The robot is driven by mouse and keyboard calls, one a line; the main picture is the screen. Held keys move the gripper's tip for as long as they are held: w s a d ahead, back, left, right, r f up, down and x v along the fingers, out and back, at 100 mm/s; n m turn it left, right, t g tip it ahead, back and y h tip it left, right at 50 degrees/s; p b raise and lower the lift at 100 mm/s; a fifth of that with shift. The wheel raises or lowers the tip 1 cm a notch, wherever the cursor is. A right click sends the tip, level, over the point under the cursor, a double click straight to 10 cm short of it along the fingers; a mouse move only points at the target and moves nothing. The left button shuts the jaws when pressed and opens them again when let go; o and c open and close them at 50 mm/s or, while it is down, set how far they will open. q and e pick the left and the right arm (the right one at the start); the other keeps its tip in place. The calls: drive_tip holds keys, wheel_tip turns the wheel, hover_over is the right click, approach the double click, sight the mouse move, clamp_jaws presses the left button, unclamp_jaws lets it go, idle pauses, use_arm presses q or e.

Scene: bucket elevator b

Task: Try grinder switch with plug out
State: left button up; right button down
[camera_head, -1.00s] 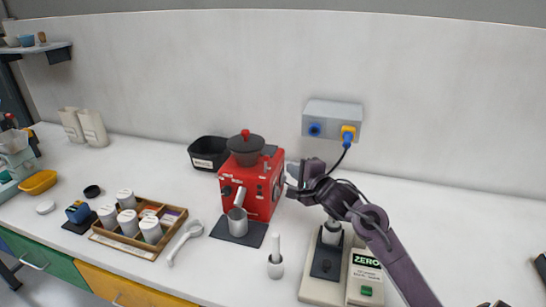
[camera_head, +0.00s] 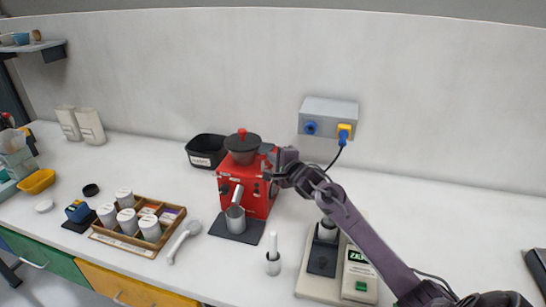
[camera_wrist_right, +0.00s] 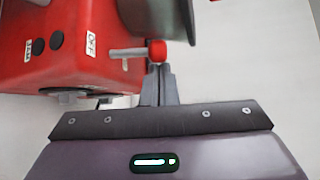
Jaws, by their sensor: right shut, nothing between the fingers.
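The red grinder (camera_head: 262,197) with its dark hopper (camera_head: 242,145) stands upright on the bench. In the right wrist view its red body (camera_wrist_right: 75,40) shows two black buttons (camera_wrist_right: 47,44), a white OFF label (camera_wrist_right: 90,44) and a grey lever with a red knob (camera_wrist_right: 157,52). My right gripper (camera_head: 270,167) is at the grinder's upper right side. In the wrist view its fingers (camera_wrist_right: 159,84) are shut and empty, just below the red knob; contact is unclear. A blue plug (camera_head: 343,138) with a dark cord sits at the yellow-lidded right socket of the grey wall box (camera_head: 328,107). My left gripper is out of view.
A metal cup (camera_head: 235,218) stands on a dark mat in front of the grinder. A black bin (camera_head: 206,151) is behind it. A wooden tray (camera_head: 125,240) of white jars is left, a scale (camera_head: 358,277) under my right arm. The bench behind the arm is clear.

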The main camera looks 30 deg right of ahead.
drive_tip(key=shift+f, duration=0.1)
idle(0.4)
drive_tip(key=shift+a+b, duration=0.15)
drive_tip(key=shift+b, duration=0.25)
drive_tip(key=shift+s+a+n+t+b, duration=0.1)
drive_tip(key=shift+s+n+t+b, duration=0.05)
drive_tip(key=shift+n+t+b, duration=0.35)
